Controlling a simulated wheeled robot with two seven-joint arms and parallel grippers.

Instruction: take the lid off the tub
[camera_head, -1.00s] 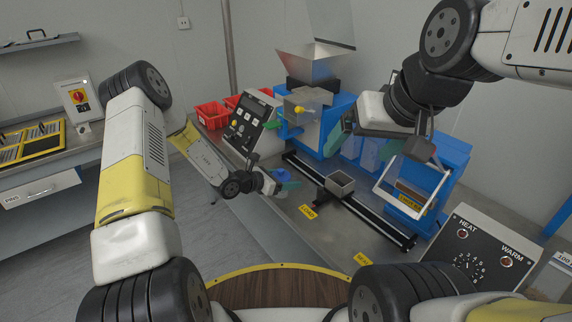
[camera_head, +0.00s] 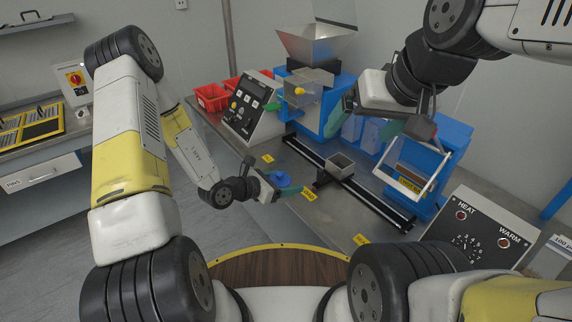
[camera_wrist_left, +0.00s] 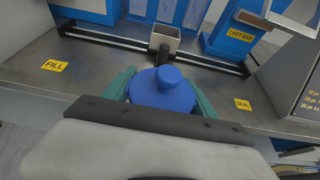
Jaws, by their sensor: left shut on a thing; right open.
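A round blue lid with a knob on top (camera_wrist_left: 163,92) is between the green fingers of my left gripper (camera_wrist_left: 160,98); it also shows in the head view (camera_head: 283,179). My right gripper (camera_head: 368,122) is open and empty, with green fingers, in front of the blue machines.
A small open metal box (camera_head: 341,163) sits on a black rail (camera_head: 375,192) across the bench. A control panel (camera_head: 245,108), red bins (camera_head: 211,97) and a HEAT/WARM panel (camera_head: 485,235) stand around it. A FILL label (camera_head: 267,158) lies on clear bench.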

